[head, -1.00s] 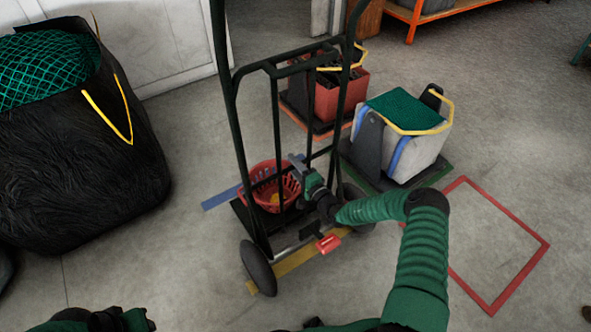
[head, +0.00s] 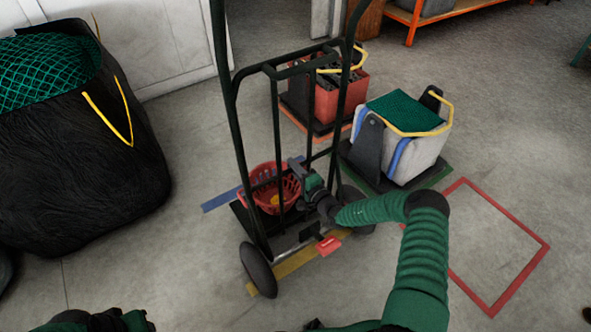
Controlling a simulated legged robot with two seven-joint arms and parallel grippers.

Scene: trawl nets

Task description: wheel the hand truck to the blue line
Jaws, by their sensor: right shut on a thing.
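The dark green hand truck (head: 240,150) stands upright in the middle of the head view, its wheels (head: 258,270) on the floor. A red basket (head: 262,190) sits low on its far side. The blue line (head: 222,199) shows on the floor just beyond the truck, to the left; the truck and basket hide part of it. A yellow line (head: 288,268) lies under the near wheels. My right gripper (head: 298,170) is shut on the hand truck, low at its frame; its fingertips are partly hidden. Only parts of my left arm show at the bottom left; its gripper is not visible.
A big black bag with green net (head: 80,170) stands left. Behind the truck are a red crate (head: 335,98) and a pale crate with green net (head: 425,150) on low bases. A red floor outline (head: 520,270) lies right, its inside clear. A small red part (head: 328,245) is near the truck's base.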

